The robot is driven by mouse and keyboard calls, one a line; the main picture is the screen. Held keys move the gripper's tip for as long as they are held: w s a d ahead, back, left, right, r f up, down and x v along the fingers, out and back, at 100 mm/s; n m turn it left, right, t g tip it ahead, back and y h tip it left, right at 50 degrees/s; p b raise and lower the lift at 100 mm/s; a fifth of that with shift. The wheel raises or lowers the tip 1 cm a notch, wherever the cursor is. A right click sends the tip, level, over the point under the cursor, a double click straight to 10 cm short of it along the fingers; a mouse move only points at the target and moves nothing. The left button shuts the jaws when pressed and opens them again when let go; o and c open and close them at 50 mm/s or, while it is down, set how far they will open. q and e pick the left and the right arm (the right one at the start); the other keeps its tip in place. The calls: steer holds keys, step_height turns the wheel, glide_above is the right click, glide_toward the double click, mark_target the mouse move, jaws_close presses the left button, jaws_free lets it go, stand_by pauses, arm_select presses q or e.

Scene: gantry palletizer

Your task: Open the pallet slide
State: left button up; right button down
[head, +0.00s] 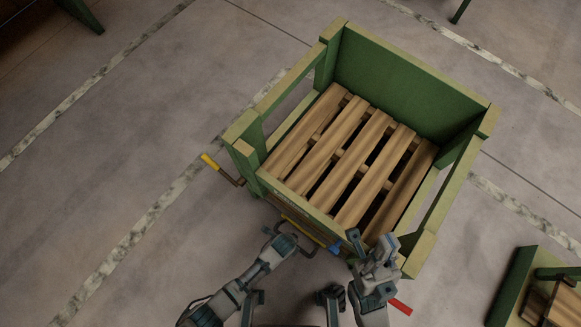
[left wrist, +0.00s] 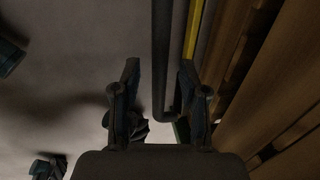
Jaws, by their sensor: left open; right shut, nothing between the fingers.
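The green frame (head: 395,75) holds a wooden slatted pallet (head: 345,150) on its slide. A dark bent handle (head: 308,252) is at the frame's near side. My left gripper (head: 283,237) is at this handle, partly hidden by its own wrist. In the left wrist view, the open fingers (left wrist: 158,95) stand on either side of the dark handle bar (left wrist: 161,50), which is nearer the right finger. The fingers are not closed on it. My right gripper (head: 372,243) is shut and empty by the frame's near right corner.
A yellow-gripped lever (head: 211,162) sticks out at the frame's left corner. A red grip (head: 400,307) shows beside my right arm. Another green frame (head: 517,285) stands at lower right. The concrete floor (head: 110,215) is clear to the left.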

arm_select(q)
steer(key=shift+w+f, duration=0.15)
steer(key=shift+f, duration=0.25)
jaws_close()
